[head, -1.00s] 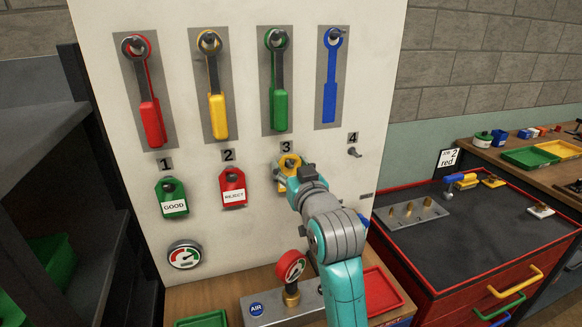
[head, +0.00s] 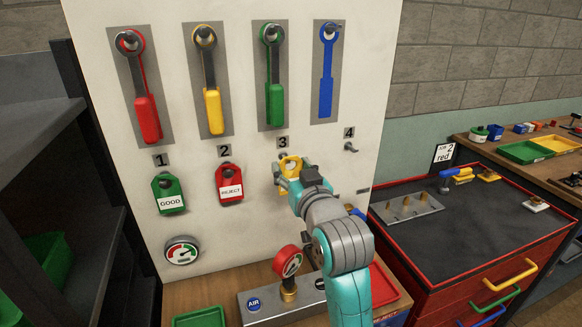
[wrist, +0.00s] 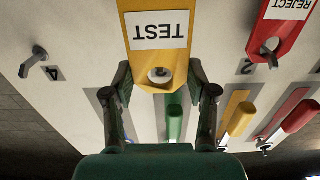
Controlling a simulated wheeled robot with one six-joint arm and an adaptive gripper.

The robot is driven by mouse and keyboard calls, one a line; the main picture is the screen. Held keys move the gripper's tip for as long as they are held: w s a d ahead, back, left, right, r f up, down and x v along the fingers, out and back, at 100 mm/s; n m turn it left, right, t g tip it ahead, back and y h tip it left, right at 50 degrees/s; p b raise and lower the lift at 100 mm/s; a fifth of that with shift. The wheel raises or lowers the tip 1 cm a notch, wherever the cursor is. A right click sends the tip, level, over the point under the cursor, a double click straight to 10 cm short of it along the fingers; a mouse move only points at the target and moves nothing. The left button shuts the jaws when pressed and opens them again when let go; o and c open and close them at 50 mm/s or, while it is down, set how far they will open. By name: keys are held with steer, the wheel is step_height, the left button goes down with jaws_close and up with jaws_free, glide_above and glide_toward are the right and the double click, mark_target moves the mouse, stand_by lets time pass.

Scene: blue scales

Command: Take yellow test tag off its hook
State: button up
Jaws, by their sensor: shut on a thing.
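The yellow test tag (head: 290,163) is in front of the white board, just below the number 3. In the wrist view the tag (wrist: 158,52) appears upside down with a white TEST label and a round hole near its narrow end. My gripper (wrist: 160,88) is shut on the tag's narrow end, one finger at each side. In the head view my gripper (head: 289,177) hides part of the tag. Something round and pale shows in the hole; I cannot tell whether the hook is still through it.
The red REJECT tag (head: 230,184) and green GOOD tag (head: 168,194) hang to the left. The bare hook 4 (head: 351,148) is at the right. Wrenches hang above.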

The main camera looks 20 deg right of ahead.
steer(key=shift+s+r, duration=0.1)
steer(key=shift+s, duration=2.2)
